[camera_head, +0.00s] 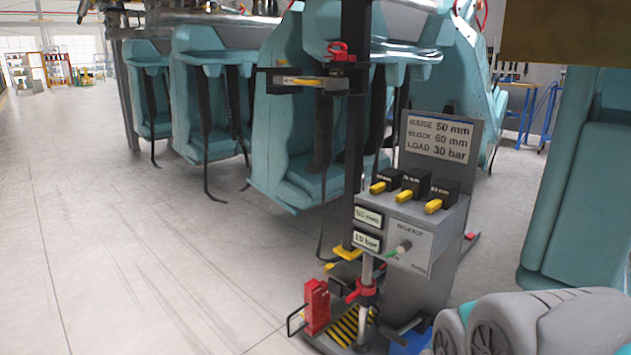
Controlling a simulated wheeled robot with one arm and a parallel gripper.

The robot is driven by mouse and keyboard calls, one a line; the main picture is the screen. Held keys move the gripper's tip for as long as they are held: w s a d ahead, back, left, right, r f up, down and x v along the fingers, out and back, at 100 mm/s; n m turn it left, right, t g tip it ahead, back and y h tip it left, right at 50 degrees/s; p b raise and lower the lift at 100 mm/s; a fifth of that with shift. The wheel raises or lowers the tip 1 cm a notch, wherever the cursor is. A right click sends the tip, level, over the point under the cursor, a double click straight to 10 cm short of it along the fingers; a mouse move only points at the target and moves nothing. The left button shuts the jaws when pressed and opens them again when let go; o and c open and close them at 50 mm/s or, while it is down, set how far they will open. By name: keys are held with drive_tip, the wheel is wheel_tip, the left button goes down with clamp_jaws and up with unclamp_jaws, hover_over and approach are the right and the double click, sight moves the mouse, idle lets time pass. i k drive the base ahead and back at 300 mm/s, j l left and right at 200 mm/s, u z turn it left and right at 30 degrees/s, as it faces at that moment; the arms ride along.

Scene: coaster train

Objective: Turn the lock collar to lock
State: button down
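A red collar with short arms (362,289) sits around a silvery upright rod low on the test stand, just above the striped base. It looks like the lock collar, but I cannot read its lock position. The stand's grey control box (408,232) is above and to the right of it. It has several black blocks with yellow handles on top, and a knob (403,247) and small displays on its front. My gripper is not in view.
A red block (317,306) with a wire loop stands left of the collar. The yellow-black striped base (350,326) is below. Teal hanging seats (290,130) are behind the stand, and a teal panel (585,190) is at right. The floor (130,260) at left is clear.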

sight(361, 289)
drive_tip(key=i+j+z, duration=0.6)
drive_tip(key=j+z, duration=0.25)
